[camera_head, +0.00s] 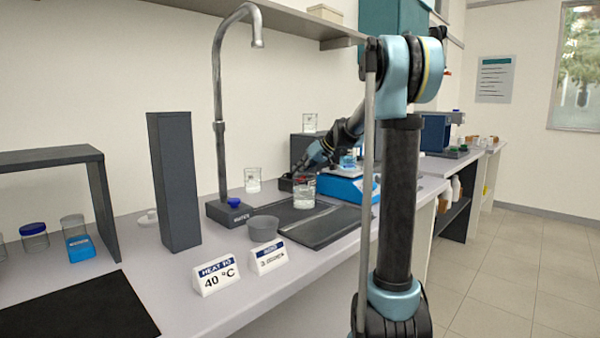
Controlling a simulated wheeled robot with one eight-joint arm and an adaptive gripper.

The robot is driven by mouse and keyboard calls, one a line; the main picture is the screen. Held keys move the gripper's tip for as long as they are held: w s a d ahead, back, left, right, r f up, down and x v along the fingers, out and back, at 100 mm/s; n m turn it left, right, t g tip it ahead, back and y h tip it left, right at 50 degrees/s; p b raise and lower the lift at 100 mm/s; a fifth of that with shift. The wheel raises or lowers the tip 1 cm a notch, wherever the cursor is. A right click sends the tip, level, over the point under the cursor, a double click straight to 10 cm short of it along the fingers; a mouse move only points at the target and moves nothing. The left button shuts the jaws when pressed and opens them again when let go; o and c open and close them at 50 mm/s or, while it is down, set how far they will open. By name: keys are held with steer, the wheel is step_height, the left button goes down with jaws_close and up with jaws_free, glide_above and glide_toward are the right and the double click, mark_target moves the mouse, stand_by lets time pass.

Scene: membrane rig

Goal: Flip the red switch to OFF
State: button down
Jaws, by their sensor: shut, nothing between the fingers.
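A small red part (301,180), which looks like the red switch, shows on a low dark box (286,185) behind a glass beaker (304,194) at the middle of the bench. It is too small and too covered to tell which way it is set. My gripper (296,173) is shut and empty, just above and beside the red part. I cannot tell whether it touches it. My arm comes in from the right and reaches down to the left.
A tall metal tap (218,110) and a dark grey column (174,182) stand left. Another beaker (253,180) is near the wall. A blue device (347,188) is right of the beaker. A grey bowl (263,228) and two sign cards (216,277) stand in front.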

steer(key=shift+w+d, duration=0.15)
steer(key=shift+w, duration=0.05)
steer(key=shift+w+d, duration=0.4)
steer(key=shift+r, duration=0.1)
step_height(320, 180, up, 4)
steer(key=shift+w+r, duration=0.1)
steer(key=shift+w, duration=0.05)
steer(key=s+a+v, duration=0.1)
steer(key=v, duration=0.8)
steer(key=shift+s+d+r, duration=0.2)
steer(key=shift+s+r, duration=0.1)
steer(key=shift+s, duration=0.05)
